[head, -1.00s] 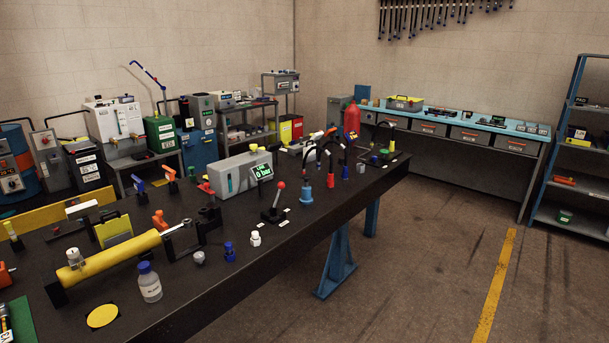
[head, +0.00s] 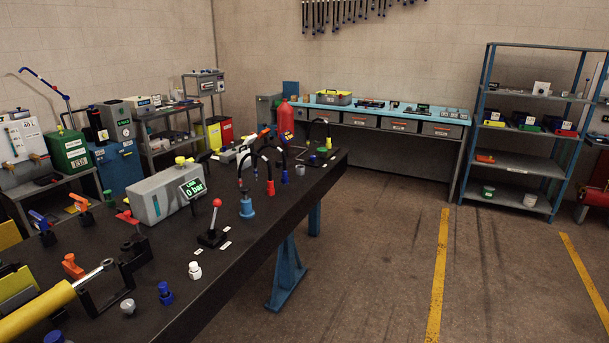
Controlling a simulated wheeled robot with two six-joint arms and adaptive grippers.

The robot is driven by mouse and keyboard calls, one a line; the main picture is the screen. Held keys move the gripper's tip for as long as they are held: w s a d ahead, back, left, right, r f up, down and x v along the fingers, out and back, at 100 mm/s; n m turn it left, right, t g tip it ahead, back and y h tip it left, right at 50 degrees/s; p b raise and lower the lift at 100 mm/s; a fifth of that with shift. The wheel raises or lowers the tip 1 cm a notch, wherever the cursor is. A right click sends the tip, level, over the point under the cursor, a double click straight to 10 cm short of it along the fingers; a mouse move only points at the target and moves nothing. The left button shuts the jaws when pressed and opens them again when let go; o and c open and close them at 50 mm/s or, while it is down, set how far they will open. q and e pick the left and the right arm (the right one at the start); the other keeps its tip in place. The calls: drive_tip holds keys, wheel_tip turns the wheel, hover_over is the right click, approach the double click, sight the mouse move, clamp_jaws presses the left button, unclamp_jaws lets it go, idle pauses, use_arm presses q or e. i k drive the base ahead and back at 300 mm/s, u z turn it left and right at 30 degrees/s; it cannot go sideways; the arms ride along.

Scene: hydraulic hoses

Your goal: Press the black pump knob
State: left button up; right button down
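The dark workbench (head: 232,240) runs from the lower left toward the back middle. On it stands a grey box (head: 152,200) with a yellow cap on top and a small display (head: 193,187) reading 0 bar. In front of the box is a lever with a red ball (head: 216,203) on a black base. I cannot make out a black pump knob for certain at this size. Neither of my grippers is in view.
Hose fittings, including a blue one (head: 246,207), stand along the bench. A yellow cylinder (head: 38,312) lies at the near left. A blue-topped bench (head: 380,108) and a shelf rack (head: 519,130) stand behind. The floor (head: 370,250) to the right is clear.

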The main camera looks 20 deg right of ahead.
sight(245, 189)
drive_tip(key=z, duration=0.25)
drive_tip(key=i, duration=1.25)
drive_tip(key=u, duration=0.4)
